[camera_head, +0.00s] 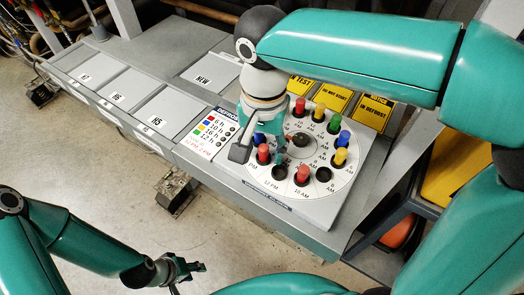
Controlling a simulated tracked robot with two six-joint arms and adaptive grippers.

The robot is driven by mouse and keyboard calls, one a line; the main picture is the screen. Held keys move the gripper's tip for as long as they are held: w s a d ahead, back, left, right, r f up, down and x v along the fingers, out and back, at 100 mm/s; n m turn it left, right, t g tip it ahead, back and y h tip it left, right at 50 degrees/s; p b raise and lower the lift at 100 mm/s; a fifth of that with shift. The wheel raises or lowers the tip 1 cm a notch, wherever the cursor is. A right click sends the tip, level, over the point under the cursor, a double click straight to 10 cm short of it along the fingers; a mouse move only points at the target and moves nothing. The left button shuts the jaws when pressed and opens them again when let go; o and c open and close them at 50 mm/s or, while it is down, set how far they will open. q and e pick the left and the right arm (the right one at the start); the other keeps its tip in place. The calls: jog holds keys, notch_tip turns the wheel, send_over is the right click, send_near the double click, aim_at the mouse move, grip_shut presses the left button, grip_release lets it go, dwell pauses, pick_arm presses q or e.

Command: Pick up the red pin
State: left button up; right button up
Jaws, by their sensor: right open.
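Three red pins stand upright in the round white dial (320,187): one at the back (299,106), one at the front left (263,152) and one at the front (302,173). My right gripper (258,147) is open and points down over the left part of the dial, close to the front-left red pin. I cannot tell whether it touches that pin. It hides part of the dial's left side. My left gripper (188,269) is low at the bottom, over the floor and away from the dial; its finger opening is unclear.
Yellow (319,111), green (334,123) and blue (344,138) pins stand close around the dial, with a black hub (301,140) in the middle. A colour legend card (211,133) lies left. Yellow tags (372,113) lie behind.

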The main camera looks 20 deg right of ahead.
aim_at(264, 147)
grip_shut()
jog(key=shift+r, duration=0.1)
notch_tip(264, 147, up, 20)
jog(key=p, duration=0.4)
dwell(0.3)
